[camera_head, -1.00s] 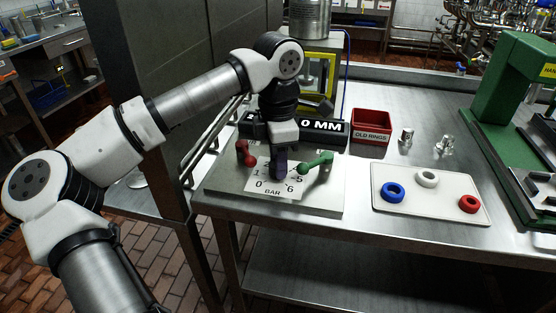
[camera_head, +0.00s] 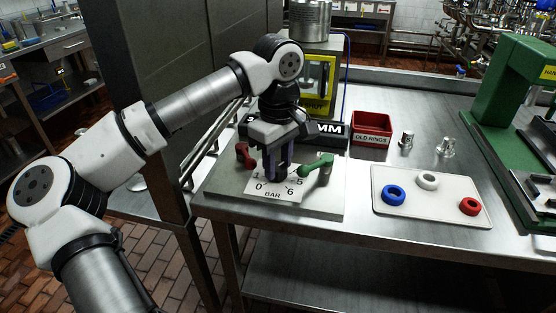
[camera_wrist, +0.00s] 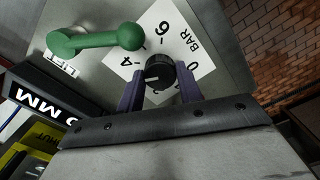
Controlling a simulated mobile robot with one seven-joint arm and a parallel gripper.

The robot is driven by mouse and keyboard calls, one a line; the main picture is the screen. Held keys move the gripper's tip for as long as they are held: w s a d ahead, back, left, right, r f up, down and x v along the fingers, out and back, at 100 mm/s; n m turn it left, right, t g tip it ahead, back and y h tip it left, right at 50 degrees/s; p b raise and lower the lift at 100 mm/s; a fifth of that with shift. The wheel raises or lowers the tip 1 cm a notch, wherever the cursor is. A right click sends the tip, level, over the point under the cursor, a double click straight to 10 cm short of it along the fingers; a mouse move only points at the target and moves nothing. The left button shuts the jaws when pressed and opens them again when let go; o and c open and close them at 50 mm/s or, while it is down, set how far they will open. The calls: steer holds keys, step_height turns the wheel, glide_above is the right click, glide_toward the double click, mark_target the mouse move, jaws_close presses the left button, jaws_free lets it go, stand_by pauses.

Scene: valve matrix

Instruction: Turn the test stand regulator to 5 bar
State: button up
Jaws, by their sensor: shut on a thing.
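The regulator knob (camera_wrist: 160,70) is black and round with a white mark, and sits on a white dial sheet (camera_wrist: 204,50) printed with numbers and BAR. In the wrist view the mark points left, just beside the 4 on the side away from the 6. My gripper (camera_wrist: 160,80) has its two purple fingers on either side of the knob and is shut on it.
Behind are a black MM block (camera_head: 335,132) and a red OLD RINGS box (camera_head: 371,128). A white ring tray (camera_head: 425,208) lies right.

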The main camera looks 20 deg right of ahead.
steer(key=m, duration=0.6)
steer(key=shift+r+m, duration=0.1)
steer(key=shift+m, duration=0.2)
steer(key=m, duration=0.5)
steer(key=shift+m, duration=0.4)
steer(key=o, duration=1)
steer(key=shift+n, duration=0.3)
